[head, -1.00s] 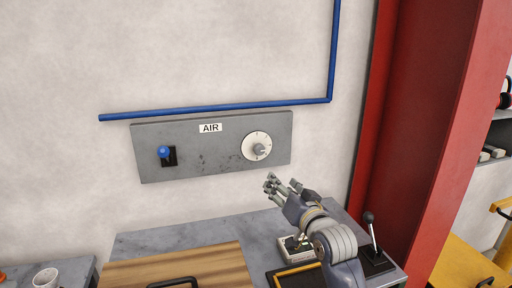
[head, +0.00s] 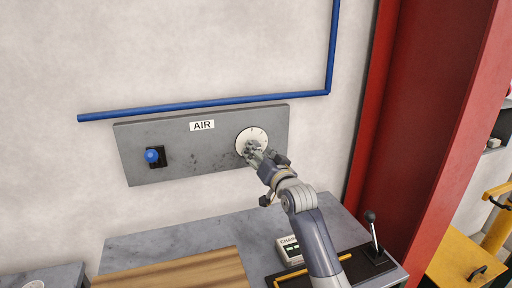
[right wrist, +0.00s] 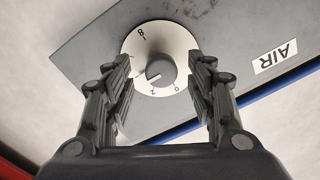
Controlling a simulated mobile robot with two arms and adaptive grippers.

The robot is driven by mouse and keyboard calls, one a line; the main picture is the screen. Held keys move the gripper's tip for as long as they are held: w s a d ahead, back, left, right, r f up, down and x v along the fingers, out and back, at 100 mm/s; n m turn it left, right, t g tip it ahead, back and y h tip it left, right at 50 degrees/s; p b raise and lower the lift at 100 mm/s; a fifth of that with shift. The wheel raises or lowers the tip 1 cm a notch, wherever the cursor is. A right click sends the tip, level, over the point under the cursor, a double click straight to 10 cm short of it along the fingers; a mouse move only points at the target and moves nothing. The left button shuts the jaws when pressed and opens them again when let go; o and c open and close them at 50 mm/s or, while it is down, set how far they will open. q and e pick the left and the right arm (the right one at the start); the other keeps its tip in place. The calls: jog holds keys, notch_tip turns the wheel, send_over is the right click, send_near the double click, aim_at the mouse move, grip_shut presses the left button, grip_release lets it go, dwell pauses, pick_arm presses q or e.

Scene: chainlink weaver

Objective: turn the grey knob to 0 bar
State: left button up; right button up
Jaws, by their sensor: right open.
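The grey knob (right wrist: 161,67) sits at the middle of a round white dial (right wrist: 142,37) on the AIR panel. In the right wrist view the marks 8, 2 and 0 are legible. A light mark on the knob points down and left, roughly towards the 2 side rather than the 0. My right gripper (right wrist: 166,88) is open, with one finger on each side of the knob and gaps between. In the head view this gripper (head: 256,155) is in front of the dial (head: 250,134) and hides most of the knob. My left gripper is out of view.
The grey panel (head: 205,159) has a blue-knobbed lever (head: 152,156) at its left. A blue pipe (head: 205,105) runs above it. Below is a grey bench (head: 165,236) with a wooden board, a small labelled device (head: 289,250) and a black-knobbed lever (head: 373,232). A red column (head: 415,130) stands at right.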

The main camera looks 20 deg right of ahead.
jog(key=shift+w+a, duration=0.1)
jog(key=shift+w, duration=1.05)
jog(key=shift+r, duration=0.1)
jog(key=shift+c, duration=1.3)
jog(key=c, duration=0.8)
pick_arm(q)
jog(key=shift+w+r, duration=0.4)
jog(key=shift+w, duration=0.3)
